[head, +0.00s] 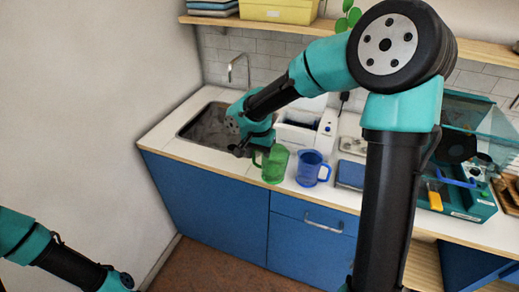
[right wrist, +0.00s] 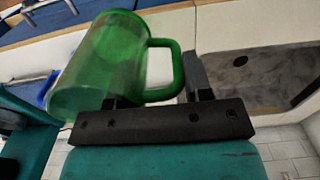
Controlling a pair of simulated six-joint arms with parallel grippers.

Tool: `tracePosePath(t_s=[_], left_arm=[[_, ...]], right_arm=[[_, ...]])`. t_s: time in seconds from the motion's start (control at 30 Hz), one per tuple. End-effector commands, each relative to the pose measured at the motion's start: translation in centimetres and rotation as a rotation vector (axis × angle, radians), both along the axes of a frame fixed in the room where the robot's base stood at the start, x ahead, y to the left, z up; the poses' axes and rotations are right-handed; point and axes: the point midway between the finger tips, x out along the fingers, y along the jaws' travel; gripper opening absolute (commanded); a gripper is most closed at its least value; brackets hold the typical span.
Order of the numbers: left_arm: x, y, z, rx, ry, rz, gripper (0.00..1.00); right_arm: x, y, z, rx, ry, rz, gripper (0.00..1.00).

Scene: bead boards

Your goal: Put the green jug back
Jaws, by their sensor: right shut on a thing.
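The green jug (head: 274,165) is over the front edge of the counter, just right of the sink, and looks about upright. I cannot tell whether its base touches the counter. My right gripper (head: 247,149) comes from the sink side and is shut on its handle. In the right wrist view the green jug (right wrist: 105,65) fills the left half, and its handle loop runs between the fingers of the right gripper (right wrist: 155,92). My left arm shows at the lower left of the head view; its gripper is out of frame.
A blue jug (head: 312,168) stands close to the right of the green one. A sink (head: 208,125) with a tap (head: 238,68) lies left. A white machine (head: 306,128) stands behind, a blue-grey box (head: 350,174) to the right. A shelf (head: 290,27) runs above.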

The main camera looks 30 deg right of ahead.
Motion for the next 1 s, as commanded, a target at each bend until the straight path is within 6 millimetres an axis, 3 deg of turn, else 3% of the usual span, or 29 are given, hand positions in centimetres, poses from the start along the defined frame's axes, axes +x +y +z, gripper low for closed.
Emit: tracePosePath(t_s=[0.3,0.83,1.0], left_arm=[[0.0,0.0,0.0,0.000,0.000,0.000,0.37],[0.0,0.0,0.0,0.000,0.000,0.000,0.37],[0.0,0.0,0.0,0.000,0.000,0.000,0.37]], right_arm=[[5.2,-2.7,-0.5,-0.001,-0.001,-0.001,0.00],[6.6,-3.4,-0.7,0.000,0.000,-0.001,0.00],[6.4,-3.3,-3.3,-0.001,0.004,0.001,0.00]])
